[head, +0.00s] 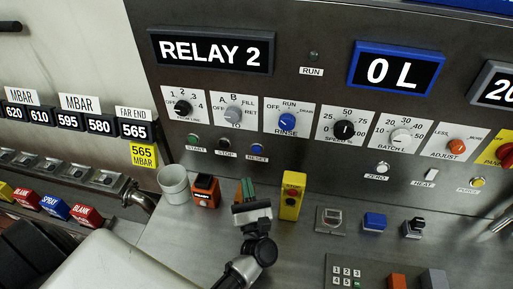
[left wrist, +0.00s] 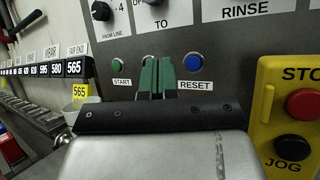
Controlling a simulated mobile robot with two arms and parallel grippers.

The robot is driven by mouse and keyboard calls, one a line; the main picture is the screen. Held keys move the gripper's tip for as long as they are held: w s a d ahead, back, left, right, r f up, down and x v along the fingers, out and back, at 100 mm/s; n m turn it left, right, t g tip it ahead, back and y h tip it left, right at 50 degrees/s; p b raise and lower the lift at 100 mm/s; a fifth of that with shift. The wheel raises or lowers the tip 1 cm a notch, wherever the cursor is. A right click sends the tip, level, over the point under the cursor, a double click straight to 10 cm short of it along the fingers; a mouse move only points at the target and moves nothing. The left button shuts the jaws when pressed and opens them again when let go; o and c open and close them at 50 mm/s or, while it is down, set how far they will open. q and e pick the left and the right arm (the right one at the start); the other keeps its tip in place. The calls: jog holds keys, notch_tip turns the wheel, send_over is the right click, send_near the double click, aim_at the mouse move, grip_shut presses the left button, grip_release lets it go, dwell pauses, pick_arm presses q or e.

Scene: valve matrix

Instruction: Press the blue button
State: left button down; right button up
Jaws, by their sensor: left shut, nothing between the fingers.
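The blue button (head: 257,148) sits on the grey control panel, above the label RESET. It also shows in the left wrist view (left wrist: 193,62), just right of the fingertips. My left gripper (head: 246,186) is shut and empty, its green fingers pointing at the panel a little below the blue button in the head view. In the left wrist view its fingertips (left wrist: 157,66) lie between the green START button (left wrist: 117,66) and the blue button, in front of where the STOP button sits. Whether the fingers touch the panel I cannot tell. My right gripper is not in view.
A yellow STOP/JOG box (head: 292,197) stands right of my left gripper. An orange-and-black device (head: 205,190) and a pale cup (head: 173,184) stand left of it. A blue RINSE dial (head: 287,122) is above. A blue block (head: 374,221) lies on the bench.

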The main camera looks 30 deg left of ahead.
pick_arm(q)
jog(key=b, duration=0.3)
send_near(257, 149)
jog(key=w+a+r, duration=0.3)
jog(key=a+r, duration=0.1)
jog(key=r, duration=0.1)
jog(key=shift+s+a+f, duration=0.1)
jog(key=shift+s+a, duration=0.05)
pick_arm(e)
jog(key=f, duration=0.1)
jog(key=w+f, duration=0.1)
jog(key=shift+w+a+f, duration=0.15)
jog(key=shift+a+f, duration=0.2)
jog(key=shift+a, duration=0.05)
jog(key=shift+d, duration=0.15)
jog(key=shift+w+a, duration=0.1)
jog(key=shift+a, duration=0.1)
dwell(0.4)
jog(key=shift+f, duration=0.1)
pick_arm(q)
jog(key=shift+w+a+f+b, duration=0.1)
jog(key=shift+w+b, duration=0.15)
jog(key=shift+b, duration=0.1)
jog(key=shift+w, duration=0.2)
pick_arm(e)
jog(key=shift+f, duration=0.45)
